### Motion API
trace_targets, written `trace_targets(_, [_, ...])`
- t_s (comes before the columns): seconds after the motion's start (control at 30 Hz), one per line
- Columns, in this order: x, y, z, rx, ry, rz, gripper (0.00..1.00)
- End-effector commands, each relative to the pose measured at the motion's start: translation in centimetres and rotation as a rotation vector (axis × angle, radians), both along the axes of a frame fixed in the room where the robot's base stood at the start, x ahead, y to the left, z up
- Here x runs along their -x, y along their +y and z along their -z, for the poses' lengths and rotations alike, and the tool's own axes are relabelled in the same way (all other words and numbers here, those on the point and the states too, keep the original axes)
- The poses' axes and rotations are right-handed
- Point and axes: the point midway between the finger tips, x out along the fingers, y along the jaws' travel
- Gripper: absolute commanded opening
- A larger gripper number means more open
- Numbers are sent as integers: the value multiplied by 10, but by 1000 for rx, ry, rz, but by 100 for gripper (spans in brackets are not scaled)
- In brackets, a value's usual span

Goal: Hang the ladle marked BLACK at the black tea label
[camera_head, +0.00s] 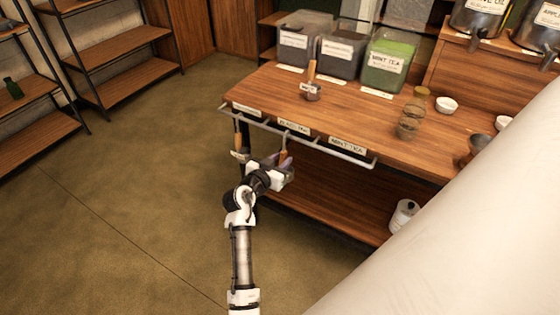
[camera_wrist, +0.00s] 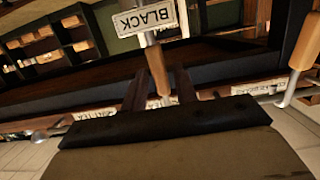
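The ladle marked BLACK (camera_wrist: 148,18) has a wooden handle and shows at the top of the wrist view. Its handle (camera_wrist: 158,66) runs toward the rail (camera_head: 290,133) at the table's front edge. In the head view this handle (camera_head: 283,155) is upright just under the rail, near the middle label, BLACK TEA (camera_head: 294,127). My gripper (camera_head: 284,170) is at the handle. In the wrist view my two fingers (camera_wrist: 160,88) stand on either side of it, with narrow gaps showing, so they look open. The hook's contact with the rail is too small to tell.
Another wooden-handled ladle (camera_head: 238,140) hangs at the rail's left end. The MINT TEA label (camera_head: 347,145) is at right. Labelled tea bins (camera_head: 388,62) stand at the back. The floor at left is clear.

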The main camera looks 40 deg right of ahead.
Motion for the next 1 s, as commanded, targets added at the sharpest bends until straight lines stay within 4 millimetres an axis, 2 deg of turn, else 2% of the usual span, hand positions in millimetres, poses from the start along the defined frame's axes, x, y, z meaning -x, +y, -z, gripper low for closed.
trace_targets(0.1, [0,0,0,0,0,0,40])
trace_targets(0.33, [0,0,0,-1,0,0,40])
trace_targets(0.47, [3,8,0,0,1,-2,40])
trace_targets(1.0, [44,107,-22,1,0,-2,40])
